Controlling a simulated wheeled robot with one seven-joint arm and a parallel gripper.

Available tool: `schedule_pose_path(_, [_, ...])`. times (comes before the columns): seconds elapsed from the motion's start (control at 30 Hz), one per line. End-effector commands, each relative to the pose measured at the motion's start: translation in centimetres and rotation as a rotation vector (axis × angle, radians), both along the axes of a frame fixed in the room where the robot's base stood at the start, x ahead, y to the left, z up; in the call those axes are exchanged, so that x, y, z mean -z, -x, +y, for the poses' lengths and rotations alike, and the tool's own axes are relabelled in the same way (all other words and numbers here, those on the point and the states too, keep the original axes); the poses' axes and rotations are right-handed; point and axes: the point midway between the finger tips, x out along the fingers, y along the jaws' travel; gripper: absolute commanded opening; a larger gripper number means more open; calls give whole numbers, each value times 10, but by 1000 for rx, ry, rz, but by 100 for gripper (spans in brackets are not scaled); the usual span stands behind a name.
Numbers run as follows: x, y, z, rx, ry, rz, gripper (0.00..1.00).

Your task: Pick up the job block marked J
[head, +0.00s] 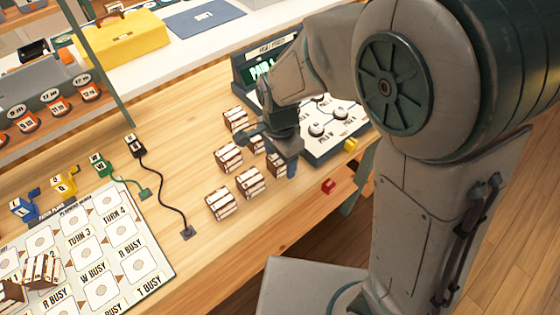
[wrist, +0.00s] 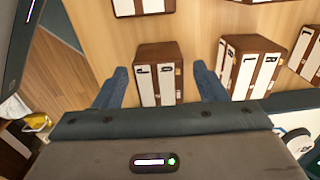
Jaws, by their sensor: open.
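My gripper (head: 272,150) is open above the group of blocks on the wooden table. In the wrist view its two blue fingers (wrist: 163,88) stand on either side of a brown block with white faces (wrist: 158,78). I see clear gaps between the fingers and that block. Its white face has small dark marks, one of them perhaps a J seen turned; I cannot be sure. In the head view several such brown-and-white blocks (head: 220,203) stand close together, and my gripper and arm partly hide some of them.
A neighbouring block (wrist: 252,68) stands close to the right finger in the wrist view. A white board (head: 95,245) holds more blocks. Bare wood lies left of the group.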

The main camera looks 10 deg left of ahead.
Motion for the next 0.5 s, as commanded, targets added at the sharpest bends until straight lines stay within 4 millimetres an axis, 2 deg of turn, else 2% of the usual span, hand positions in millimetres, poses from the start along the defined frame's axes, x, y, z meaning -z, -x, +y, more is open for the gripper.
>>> schedule_pose_path(0.07, [0, 0, 0, 0, 0, 0, 65])
schedule_pose_path(0.1, [0, 0, 0, 0, 0, 0, 60])
schedule_pose_path(0.27, [-1, 0, 0, 1, 0, 0, 16])
schedule_pose_path(0.5, [-1, 0, 0, 1, -1, -1, 16])
